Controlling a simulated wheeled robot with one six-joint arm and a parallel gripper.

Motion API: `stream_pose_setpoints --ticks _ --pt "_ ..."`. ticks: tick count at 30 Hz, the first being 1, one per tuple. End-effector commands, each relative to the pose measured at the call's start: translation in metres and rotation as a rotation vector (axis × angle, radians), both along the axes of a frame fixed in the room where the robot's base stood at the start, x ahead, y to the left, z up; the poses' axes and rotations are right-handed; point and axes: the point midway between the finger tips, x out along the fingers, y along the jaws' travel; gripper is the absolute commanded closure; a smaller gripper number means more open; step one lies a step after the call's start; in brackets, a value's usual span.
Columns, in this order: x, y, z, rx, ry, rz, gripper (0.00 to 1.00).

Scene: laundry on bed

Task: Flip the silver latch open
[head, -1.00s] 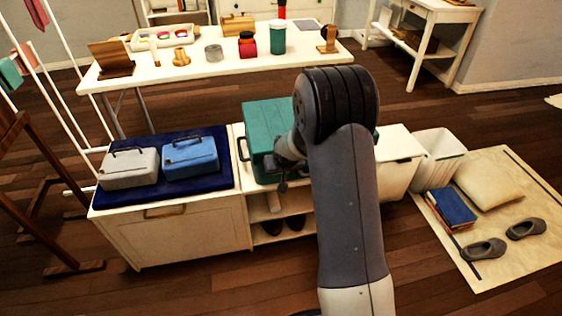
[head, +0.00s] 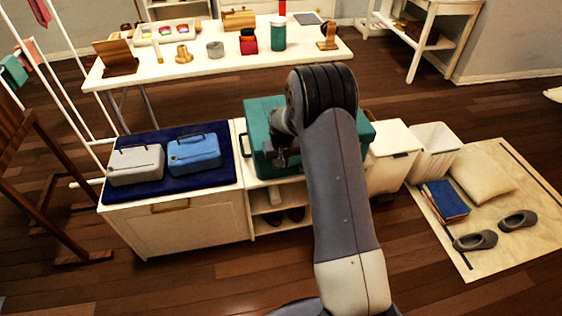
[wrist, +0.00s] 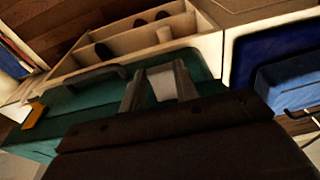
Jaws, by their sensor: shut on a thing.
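My gripper (head: 281,160) is at the box's front side. In the wrist view my gripper (wrist: 160,86) is shut with a pale piece, apparently the silver latch (wrist: 162,83), between its fingers. The latch's exact angle is hard to tell.
A grey box (head: 135,165) and a blue box (head: 194,152) sit on a navy mat (head: 216,180) left of the teal box. An open shelf (head: 268,208) with shoes lies below. A white bin (head: 433,150) stands right; a long table (head: 205,70) stands behind.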

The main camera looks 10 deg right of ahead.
Motion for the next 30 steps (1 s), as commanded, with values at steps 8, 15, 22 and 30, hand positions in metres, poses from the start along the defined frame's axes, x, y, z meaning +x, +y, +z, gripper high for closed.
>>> stream_pose_setpoints --ticks 8,15,22,30 --pt "0.0 0.0 0.0 0.0 -0.001 0.0 0.6" --pt "0.0 0.0 0.0 0.0 -0.001 0.0 0.49" --pt "-0.001 0.0 0.008 0.0 -0.003 0.0 0.49" --pt "-0.008 0.0 0.058 0.0 -0.005 0.0 0.49"
